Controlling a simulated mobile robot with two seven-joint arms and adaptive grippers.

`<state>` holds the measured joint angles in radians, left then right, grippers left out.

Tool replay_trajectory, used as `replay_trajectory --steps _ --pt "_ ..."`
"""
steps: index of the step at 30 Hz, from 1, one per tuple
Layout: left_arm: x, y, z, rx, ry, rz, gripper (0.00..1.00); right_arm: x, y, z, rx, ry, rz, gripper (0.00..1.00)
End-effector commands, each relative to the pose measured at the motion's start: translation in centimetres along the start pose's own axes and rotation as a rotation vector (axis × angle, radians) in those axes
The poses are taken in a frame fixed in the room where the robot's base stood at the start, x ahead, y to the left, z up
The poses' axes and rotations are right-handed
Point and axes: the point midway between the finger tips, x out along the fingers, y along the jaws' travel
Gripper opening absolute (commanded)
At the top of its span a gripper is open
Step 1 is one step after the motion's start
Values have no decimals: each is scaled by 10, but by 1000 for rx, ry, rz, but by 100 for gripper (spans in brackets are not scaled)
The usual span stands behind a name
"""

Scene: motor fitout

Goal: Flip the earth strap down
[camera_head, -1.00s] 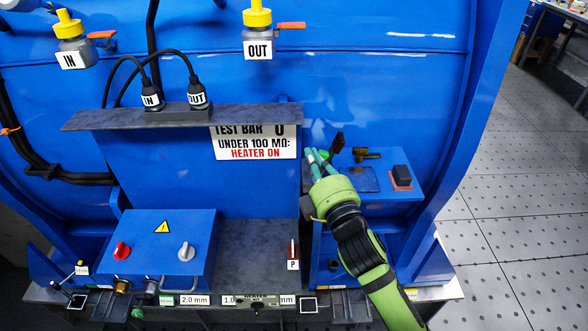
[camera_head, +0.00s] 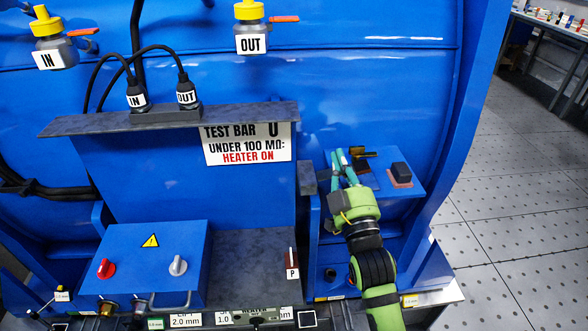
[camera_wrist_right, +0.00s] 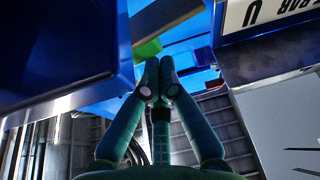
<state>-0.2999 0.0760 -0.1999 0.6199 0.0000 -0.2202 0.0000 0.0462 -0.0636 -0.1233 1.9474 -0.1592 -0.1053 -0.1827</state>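My right gripper (camera_head: 343,158) is over the small blue shelf at the right of the machine. I cannot clearly make out the earth strap; the fingers and hand cover part of the fitting area. My left gripper is not in view.
A black block on a red base (camera_head: 401,173) stands right of the fitting. The TEST BAR sign (camera_head: 248,145) and dark ledge (camera_head: 170,118) are to the left. A blue box with red and grey knobs (camera_head: 145,262) sits lower left. Open floor lies at the right.

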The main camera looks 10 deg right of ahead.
Motion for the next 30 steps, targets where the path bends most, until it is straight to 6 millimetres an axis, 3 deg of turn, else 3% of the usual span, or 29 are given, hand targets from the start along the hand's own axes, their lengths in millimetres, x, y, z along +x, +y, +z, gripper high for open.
replay_trajectory --steps 8,30 --pt "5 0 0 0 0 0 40 -4 6 12 180 -1 63 0" --pt "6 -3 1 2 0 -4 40 -6 10 18 167 0 58 0"
